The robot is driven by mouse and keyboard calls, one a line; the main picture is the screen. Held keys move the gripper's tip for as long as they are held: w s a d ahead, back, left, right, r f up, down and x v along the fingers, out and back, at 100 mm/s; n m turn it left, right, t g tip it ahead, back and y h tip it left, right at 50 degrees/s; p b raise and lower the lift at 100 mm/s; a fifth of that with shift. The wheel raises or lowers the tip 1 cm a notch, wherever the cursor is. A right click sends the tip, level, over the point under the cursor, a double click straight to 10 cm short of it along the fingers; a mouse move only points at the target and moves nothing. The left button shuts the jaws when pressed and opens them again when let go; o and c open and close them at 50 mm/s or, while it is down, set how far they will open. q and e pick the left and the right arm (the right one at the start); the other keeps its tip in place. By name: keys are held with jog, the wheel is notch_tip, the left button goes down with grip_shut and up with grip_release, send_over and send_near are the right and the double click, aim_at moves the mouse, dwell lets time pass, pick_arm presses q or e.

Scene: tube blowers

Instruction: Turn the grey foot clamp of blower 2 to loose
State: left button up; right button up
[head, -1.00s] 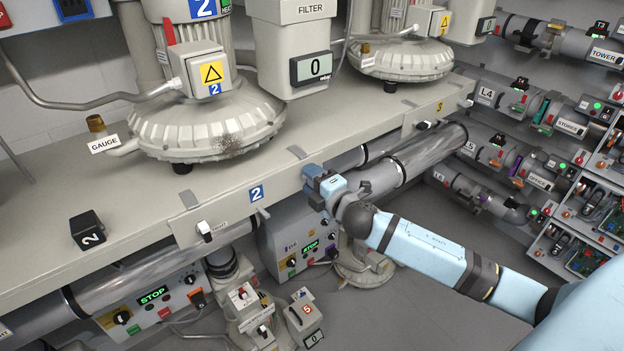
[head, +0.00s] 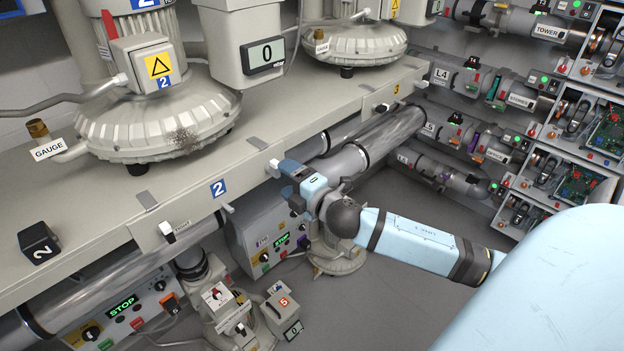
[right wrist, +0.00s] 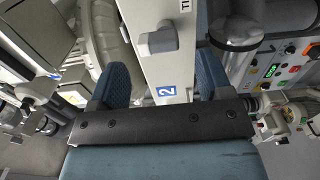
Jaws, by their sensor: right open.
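The grey foot clamp of blower 2 is a knob (head: 272,168) on the front face of the bench beam, right of the blue 2 plate (head: 218,187). In the right wrist view the knob (right wrist: 157,40) stands ahead, between the lines of my fingers, with a partly cut-off label starting "TI" beyond it. My right gripper (head: 290,180) is in front of the beam, close to the knob. It also shows in the right wrist view (right wrist: 166,85), open, with nothing between its fingers. Contact with the knob does not show. My left gripper is out of view.
Another lever knob (head: 167,230) with a black part sits further left on the beam. Blower 2 (head: 155,125) stands on the bench above. A thick pipe (head: 375,140) runs below the beam near my gripper. Control boxes (head: 270,240) stand under the bench. Open floor lies in front.

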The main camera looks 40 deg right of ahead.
jog(key=s+b, duration=0.1)
jog(key=s, duration=0.7)
jog(key=shift+s+d+b, duration=0.3)
jog(key=shift+s+b, duration=0.05)
jog(key=shift+b, duration=0.05)
jog(key=s+a+f+m+g+p, duration=0.1)
jog(key=s+a+f+m+g, duration=0.2)
jog(key=f, duration=0.5)
jog(key=s+a+f+m+g, duration=0.1)
jog(key=s+a+f+m, duration=0.2)
jog(key=f+m, duration=0.4)
jog(key=s+a+f+m+g+y, duration=0.2)
jog(key=s+a+f+m, duration=0.4)
jog(key=a+f, duration=0.4)
jog(key=shift+s+a+f+g+p, duration=0.35)
jog(key=shift+s+f+g, duration=0.2)
jog(key=shift+s, duration=0.35)
